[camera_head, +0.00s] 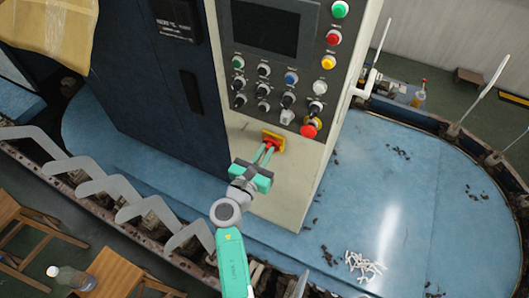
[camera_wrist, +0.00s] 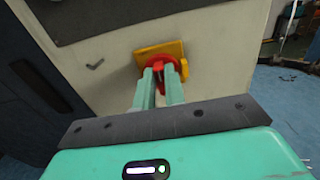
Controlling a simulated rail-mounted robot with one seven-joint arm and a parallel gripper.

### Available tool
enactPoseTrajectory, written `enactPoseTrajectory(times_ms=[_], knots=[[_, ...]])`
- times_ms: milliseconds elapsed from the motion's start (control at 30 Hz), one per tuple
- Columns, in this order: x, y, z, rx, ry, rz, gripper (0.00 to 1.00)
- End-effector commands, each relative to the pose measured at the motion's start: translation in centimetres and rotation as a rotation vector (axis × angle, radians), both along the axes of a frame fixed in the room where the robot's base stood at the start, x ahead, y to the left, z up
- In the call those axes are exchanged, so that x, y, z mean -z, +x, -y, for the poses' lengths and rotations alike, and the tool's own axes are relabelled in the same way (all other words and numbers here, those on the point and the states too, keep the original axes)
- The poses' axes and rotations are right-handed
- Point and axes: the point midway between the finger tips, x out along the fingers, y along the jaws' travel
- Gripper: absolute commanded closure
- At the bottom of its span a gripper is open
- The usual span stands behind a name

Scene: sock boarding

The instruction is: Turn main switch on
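The main switch is a red rotary knob on a yellow plate (camera_head: 272,137), low on the front of the beige control panel (camera_head: 285,190). In the wrist view the yellow plate (camera_wrist: 146,55) sits on the panel face, with the red knob (camera_wrist: 183,69) partly hidden behind my fingers. My gripper (camera_head: 267,153) is in front of the switch. Its two green fingers (camera_wrist: 162,72) are at the knob, with red showing between and beside their tips. A gap shows between the fingers. Whether they press on the knob cannot be told.
Above the switch are a dark screen (camera_head: 265,27), several knobs and buttons, and a red emergency button (camera_head: 310,127) on yellow. A dark blue cabinet (camera_head: 150,90) stands to the left. The blue platform (camera_head: 390,190) on the right holds white scraps (camera_head: 364,264). Metal sock forms (camera_head: 140,207) line the lower left.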

Motion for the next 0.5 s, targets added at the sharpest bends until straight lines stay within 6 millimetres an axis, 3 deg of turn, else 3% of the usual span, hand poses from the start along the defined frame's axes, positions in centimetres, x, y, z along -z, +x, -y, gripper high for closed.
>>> enactPoseTrajectory(times_ms=[267, 500], knots=[[0.18, -0.04, 0.05, 0.000, 0.040, 0.020, 1.00], [0.42, -0.11, 0.25, 0.001, 0.184, 0.090, 1.00]])
